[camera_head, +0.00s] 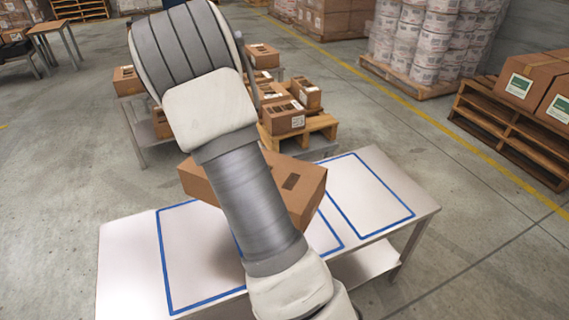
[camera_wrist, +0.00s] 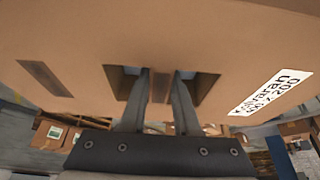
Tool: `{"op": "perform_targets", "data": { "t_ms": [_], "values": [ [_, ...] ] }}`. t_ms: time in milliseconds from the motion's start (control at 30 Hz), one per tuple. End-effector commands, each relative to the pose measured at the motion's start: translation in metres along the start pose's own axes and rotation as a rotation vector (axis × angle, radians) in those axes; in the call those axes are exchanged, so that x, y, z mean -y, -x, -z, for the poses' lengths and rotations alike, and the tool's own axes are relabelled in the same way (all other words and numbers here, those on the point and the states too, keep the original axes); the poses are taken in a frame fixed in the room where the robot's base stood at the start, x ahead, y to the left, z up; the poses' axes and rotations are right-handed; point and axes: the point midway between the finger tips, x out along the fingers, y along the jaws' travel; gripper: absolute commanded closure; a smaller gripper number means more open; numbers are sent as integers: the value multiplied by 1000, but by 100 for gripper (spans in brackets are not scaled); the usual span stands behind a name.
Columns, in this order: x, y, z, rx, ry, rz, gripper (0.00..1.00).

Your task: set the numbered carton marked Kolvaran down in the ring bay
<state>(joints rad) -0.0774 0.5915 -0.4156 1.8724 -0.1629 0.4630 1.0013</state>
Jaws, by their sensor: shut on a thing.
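My gripper (camera_wrist: 163,88) is shut on a brown carton (camera_wrist: 60,25), with its two fingers at the slots in the carton's face. A white label on that face reads "Kolvaran 600 x 200". In the head view the carton (camera_head: 299,178) hangs over the white table, partly covered by my arm, which also hides my gripper there. The table (camera_head: 125,265) bears blue-outlined bays: one at the left, one in the middle partly under the carton, and one at the right that looks empty. I see no ring mark in any of them.
Behind the table, several brown cartons (camera_head: 284,117) stand on a wooden pallet and low stands. Wrapped white tubs (camera_head: 430,40) and more cartons on a pallet (camera_head: 510,130) are at the right. The floor beside the table is clear.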

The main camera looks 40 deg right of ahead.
Motion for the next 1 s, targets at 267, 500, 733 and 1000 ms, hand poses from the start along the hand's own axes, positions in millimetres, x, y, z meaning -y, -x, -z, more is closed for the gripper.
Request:
{"op": "perform_targets", "data": {
  "t_ms": [267, 500, 733, 1000],
  "values": [
    [-39, -53, 75, -1, -489, -201, 100],
    [-51, -61, 96, 1, -637, -261, 100],
    [-52, -69, 94, 2, -648, -265, 100],
    [-52, -85, 87, 2, -647, -265, 100]
  ]
}}
